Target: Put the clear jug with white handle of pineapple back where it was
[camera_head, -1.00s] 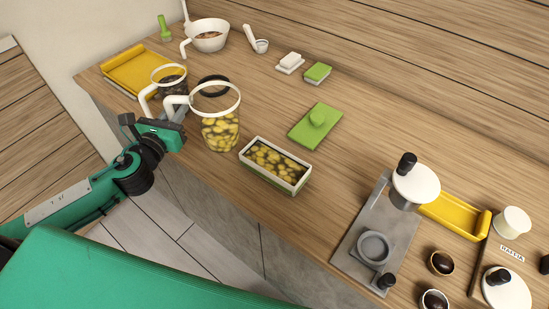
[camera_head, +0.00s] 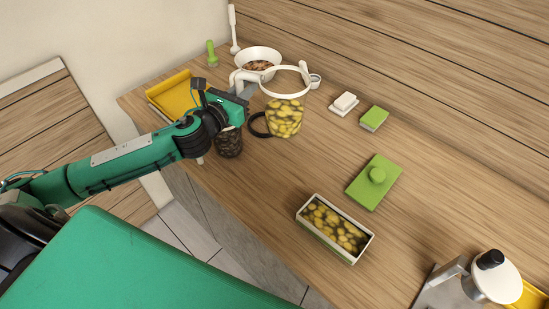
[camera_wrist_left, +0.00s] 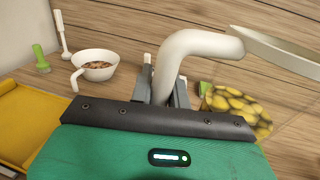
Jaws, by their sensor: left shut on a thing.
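The clear jug with pineapple (camera_head: 284,118) has a white rim and handle and yellow chunks inside. It also shows, partly cut off, in the left wrist view (camera_wrist_left: 235,105). My left gripper (camera_head: 243,90) is shut on its white handle; the fingers (camera_wrist_left: 162,88) are either side of the handle in the wrist view. A dark ring (camera_head: 257,126) lies on the table just left of the jug, partly overlapped by it in the head view. I cannot tell whether the jug touches the table. My right gripper is not in view.
A second jug with dark contents (camera_head: 229,145) stands close under my left arm. A white bowl (camera_head: 259,58) and a yellow tray (camera_head: 172,97) are behind. A box of yellow chunks (camera_head: 303,226) and a green lid (camera_head: 373,186) stand nearer, with clear wood between.

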